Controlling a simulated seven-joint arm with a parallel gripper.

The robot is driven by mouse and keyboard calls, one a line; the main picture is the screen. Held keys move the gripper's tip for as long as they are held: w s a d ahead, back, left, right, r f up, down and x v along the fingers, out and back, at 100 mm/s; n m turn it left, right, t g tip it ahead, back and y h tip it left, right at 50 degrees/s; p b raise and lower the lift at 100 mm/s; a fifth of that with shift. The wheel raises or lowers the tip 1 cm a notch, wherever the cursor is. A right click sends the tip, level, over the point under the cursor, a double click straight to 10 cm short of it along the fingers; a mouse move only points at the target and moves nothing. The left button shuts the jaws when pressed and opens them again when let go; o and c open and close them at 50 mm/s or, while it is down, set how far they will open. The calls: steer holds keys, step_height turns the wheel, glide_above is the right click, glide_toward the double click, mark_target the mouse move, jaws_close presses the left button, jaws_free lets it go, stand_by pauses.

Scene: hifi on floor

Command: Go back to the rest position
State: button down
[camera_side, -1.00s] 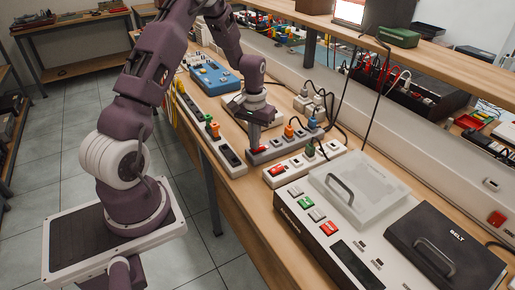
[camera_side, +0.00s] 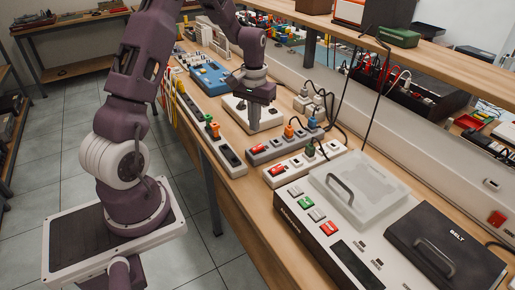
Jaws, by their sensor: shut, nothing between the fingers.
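My gripper (camera_side: 255,126) points down above the workbench, with its fingers together and nothing seen between them. It is in front of the white box (camera_side: 238,104) and just above and behind the left end of the grey power strip (camera_side: 283,146). The red switch (camera_side: 257,149) at that end of the strip is in plain view, apart from the fingertips. The upper part of my arm runs out of the top of the picture.
A white power strip (camera_side: 305,165) and a control box with a clear lid (camera_side: 345,190) lie nearer the camera. Another strip with plugs (camera_side: 212,132) runs along the bench's left edge. Cables hang at the right. A blue device (camera_side: 209,76) stands behind.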

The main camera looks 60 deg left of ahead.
steer(key=s+d+r+m+t, duration=0.2)
steer(key=s+d+r, duration=0.2)
steer(key=d+r, duration=0.35)
steer(key=s+d+r+m+t, duration=0.1)
steer(key=s+d+r, duration=0.3)
steer(key=d+r, duration=0.4)
steer(key=s+d+r+m+t, duration=0.1)
steer(key=s+d, duration=0.2)
steer(key=s, duration=0.3)
steer(key=s+d+r+m+t, duration=0.1)
steer(key=s+d+r+m, duration=0.1)
steer(key=s, duration=0.5)
steer(key=shift+s+d+r+t, duration=0.2)
steer(key=shift+s+d+t, duration=0.1)
steer(key=shift+d, duration=0.3)
steer(key=shift+w, duration=0.1)
